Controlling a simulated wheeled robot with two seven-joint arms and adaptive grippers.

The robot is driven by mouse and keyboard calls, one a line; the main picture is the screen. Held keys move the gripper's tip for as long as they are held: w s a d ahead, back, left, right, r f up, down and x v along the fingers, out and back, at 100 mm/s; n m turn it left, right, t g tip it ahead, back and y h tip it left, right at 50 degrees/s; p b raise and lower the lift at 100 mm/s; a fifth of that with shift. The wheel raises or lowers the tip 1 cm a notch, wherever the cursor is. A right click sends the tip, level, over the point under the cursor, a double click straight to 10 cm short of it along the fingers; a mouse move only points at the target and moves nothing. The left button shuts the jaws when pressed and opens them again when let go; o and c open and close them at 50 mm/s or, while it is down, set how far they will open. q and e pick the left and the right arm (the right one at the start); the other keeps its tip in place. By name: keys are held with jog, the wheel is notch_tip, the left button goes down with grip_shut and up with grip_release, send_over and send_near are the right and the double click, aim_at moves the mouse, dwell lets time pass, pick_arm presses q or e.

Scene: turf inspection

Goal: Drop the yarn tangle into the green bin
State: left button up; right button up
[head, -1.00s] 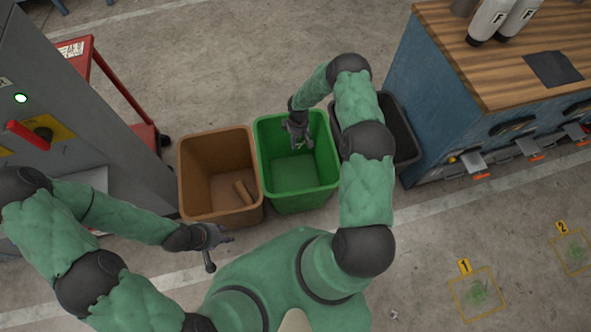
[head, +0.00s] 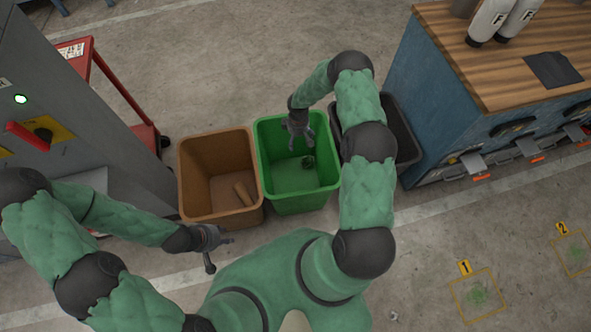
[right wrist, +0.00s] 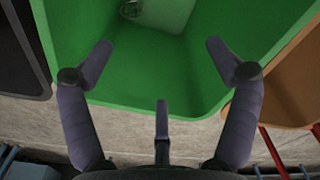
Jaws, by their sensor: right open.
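The yarn tangle (head: 308,162), a small dark green clump, lies on the floor of the green bin (head: 300,202), toward its right side. It also shows at the top edge of the right wrist view (right wrist: 133,9), partly cut off. My right gripper (head: 302,140) is over the green bin, its fingers spread and empty, apart from the tangle. In the right wrist view the fingers (right wrist: 165,75) stand wide apart with nothing between them. My left gripper (head: 220,252) hangs in front of the brown bin with its fingers apart and nothing in them.
The brown bin (head: 188,190) holds a brown cylinder-like piece (head: 243,193). A black bin (head: 405,140) stands right of the green one, partly hidden by my right arm. A blue bench (head: 425,110) stands at right, a grey cabinet (head: 80,110) at left.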

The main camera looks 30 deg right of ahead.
notch_tip(320, 180, up, 10)
dwell(0.4)
jog(key=shift+r, duration=0.1)
